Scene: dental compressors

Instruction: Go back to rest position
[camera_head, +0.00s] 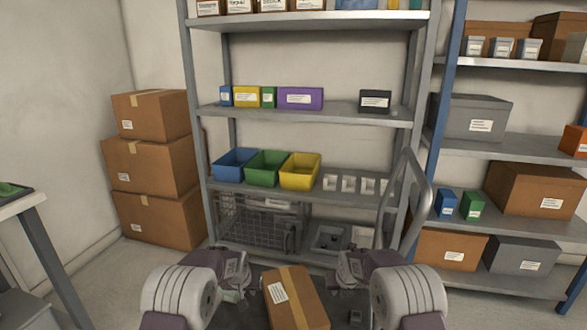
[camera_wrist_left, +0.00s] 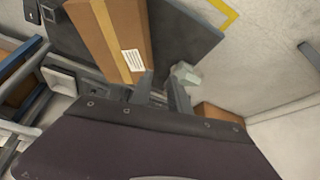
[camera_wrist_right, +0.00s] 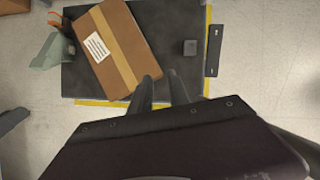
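My left gripper (camera_head: 243,272) is low in the head view, left of a taped cardboard box (camera_head: 300,302). In the left wrist view its two fingers (camera_wrist_left: 163,90) stand apart with nothing seen held between them; the box (camera_wrist_left: 122,38) lies beyond them. My right gripper (camera_head: 345,268) is right of the box in the head view. In the right wrist view its fingers (camera_wrist_right: 163,88) are apart and empty, and the box (camera_wrist_right: 128,48) lies up and to the left. The box rests on a dark flat platform (camera_wrist_right: 165,25).
A grey shelf unit (camera_head: 300,112) stands ahead, with blue, green and yellow bins (camera_head: 268,170). Stacked cartons (camera_head: 152,165) stand at the left wall. A curved grey handle (camera_head: 421,205) rises at right, before a blue-posted shelf (camera_head: 442,110). A table (camera_head: 35,203) is at far left.

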